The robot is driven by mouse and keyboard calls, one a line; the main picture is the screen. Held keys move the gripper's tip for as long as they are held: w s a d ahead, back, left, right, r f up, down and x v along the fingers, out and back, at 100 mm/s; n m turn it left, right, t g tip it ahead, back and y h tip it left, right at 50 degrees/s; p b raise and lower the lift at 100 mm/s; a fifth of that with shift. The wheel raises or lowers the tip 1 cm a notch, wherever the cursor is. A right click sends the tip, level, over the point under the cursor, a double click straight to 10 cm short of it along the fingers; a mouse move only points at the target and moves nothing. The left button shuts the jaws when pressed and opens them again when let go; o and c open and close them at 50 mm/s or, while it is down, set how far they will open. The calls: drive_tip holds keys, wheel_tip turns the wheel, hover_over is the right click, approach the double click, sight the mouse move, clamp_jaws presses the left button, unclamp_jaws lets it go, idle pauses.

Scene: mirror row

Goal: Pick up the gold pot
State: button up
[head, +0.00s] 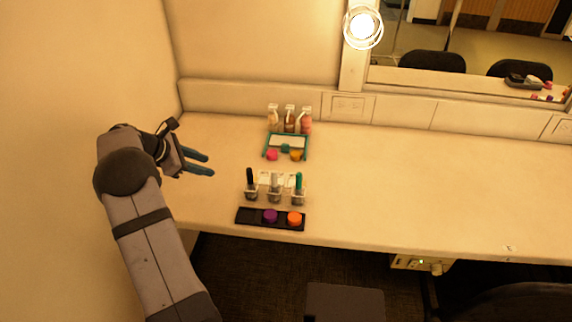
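The gold pot (296,155) is a small round yellow-gold pot at the front right of a green-framed tray (265,151) on the counter. A pink pot (272,155) is to its left, and a teal piece (285,148) lies between them, slightly farther back. My gripper (211,165) is to the left of the tray, apart from it, with its fingers pointing right. Its two dark fingers show a gap with nothing between them.
Bottles (290,120) stand behind the tray. In front are upright holders (274,190) with dark, grey and teal tools, then a black tray (250,223) with purple (270,216) and orange (294,218) pots. The counter (420,190) is clear to the right.

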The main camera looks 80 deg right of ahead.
sight(295, 153)
drive_tip(key=s+d, duration=0.2)
drive_tip(key=s, duration=0.1)
drive_tip(key=s+d+f+g+b, duration=0.1)
drive_tip(key=s+d, duration=0.2)
drive_tip(key=s+d+f+g, duration=0.1)
drive_tip(key=s+d, duration=0.2)
drive_tip(key=shift+s+f+b, duration=0.15)
drive_tip(key=shift+s+b, duration=0.2)
drive_tip(key=s+d+g, duration=0.1)
drive_tip(key=s, duration=0.2)
drive_tip(key=s+d+g, duration=0.1)
drive_tip(key=s+d, duration=0.1)
drive_tip(key=s, duration=0.1)
drive_tip(key=s+d+b, duration=0.1)
drive_tip(key=s, duration=0.3)
drive_tip(key=shift+d+n+g, duration=0.3)
drive_tip(key=shift+n+g, duration=0.1)
drive_tip(key=shift+p+x, duration=0.4)
drive_tip(key=shift+x, duration=3.2)
drive_tip(key=shift+w, duration=0.1)
drive_tip(key=c, duration=0.7)
